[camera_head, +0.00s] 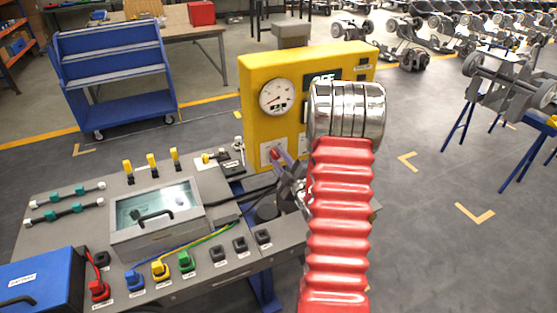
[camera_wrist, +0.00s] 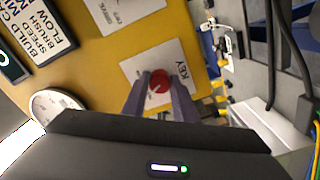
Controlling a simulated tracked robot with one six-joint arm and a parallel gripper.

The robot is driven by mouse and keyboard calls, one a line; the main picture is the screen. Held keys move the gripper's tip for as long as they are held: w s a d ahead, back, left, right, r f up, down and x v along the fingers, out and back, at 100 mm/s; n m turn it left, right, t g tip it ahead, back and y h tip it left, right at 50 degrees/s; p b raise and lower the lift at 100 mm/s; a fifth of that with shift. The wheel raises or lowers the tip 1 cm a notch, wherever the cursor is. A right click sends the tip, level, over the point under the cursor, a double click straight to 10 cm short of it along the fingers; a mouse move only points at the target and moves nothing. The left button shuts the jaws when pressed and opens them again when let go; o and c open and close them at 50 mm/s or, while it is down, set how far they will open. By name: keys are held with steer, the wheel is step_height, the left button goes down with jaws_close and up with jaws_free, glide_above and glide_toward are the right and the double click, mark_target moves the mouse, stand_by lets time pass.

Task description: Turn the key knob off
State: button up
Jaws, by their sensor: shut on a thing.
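The key knob (camera_wrist: 159,82) is a round red knob on a white plate marked KEY (camera_wrist: 183,66), on the front of the yellow panel box (camera_head: 256,130). In the head view the knob (camera_head: 275,154) shows small, low on the panel's left part. My gripper (camera_wrist: 160,84) is shut on the knob, with a grey-purple finger on each side of it. In the head view my gripper (camera_head: 280,160) reaches the panel from the right, and my red arm hides the panel's right part. Which way the knob points cannot be told.
A round gauge (camera_head: 277,97) sits above the knob. A dark display (camera_head: 325,76), partly hidden by my arm, seems to read OFF. A grey bench (camera_head: 75,250) with plugs and a lidded box (camera_head: 155,215) stands at left. A blue cart (camera_head: 112,104) stands behind.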

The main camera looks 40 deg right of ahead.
steer(key=shift+a+f+n, duration=0.1)
steer(key=shift+a+n, duration=0.1)
steer(key=shift+n, duration=0.4)
steer(key=o, duration=0.8)
steer(key=shift+o, duration=1.3)
steer(key=shift+d, duration=0.1)
steer(key=v, duration=1.3)
steer(key=shift+s, duration=0.35)
